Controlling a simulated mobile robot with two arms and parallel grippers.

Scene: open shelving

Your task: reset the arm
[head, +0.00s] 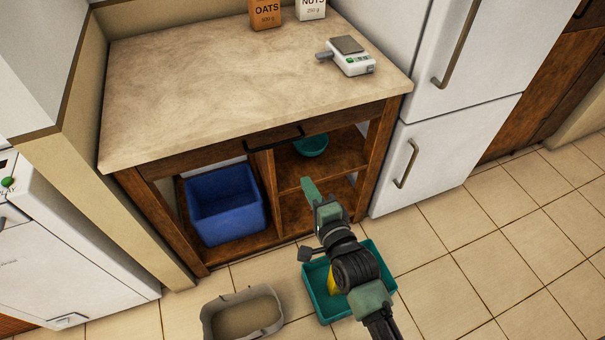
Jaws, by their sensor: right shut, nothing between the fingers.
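My right arm comes in from the bottom right, and its gripper (309,190) is shut and empty. It points toward the open shelves of the wooden counter unit (265,205), in front of the right-hand compartment. A teal bowl (311,146) sits on the upper shelf there, just beyond the gripper and apart from it in the picture. Below my arm, a teal tray (318,293) stands on the floor, and part of a yellow thing (333,281) shows in it; my arm hides the rest. My left gripper is not in view.
A blue bin (226,206) fills the left compartment. A beige basket (242,315) stands on the floor at the bottom. A scale (350,57), an oats box (266,14) and a nuts box (311,9) are on the countertop. A white fridge (440,150) stands right; tiled floor there is clear.

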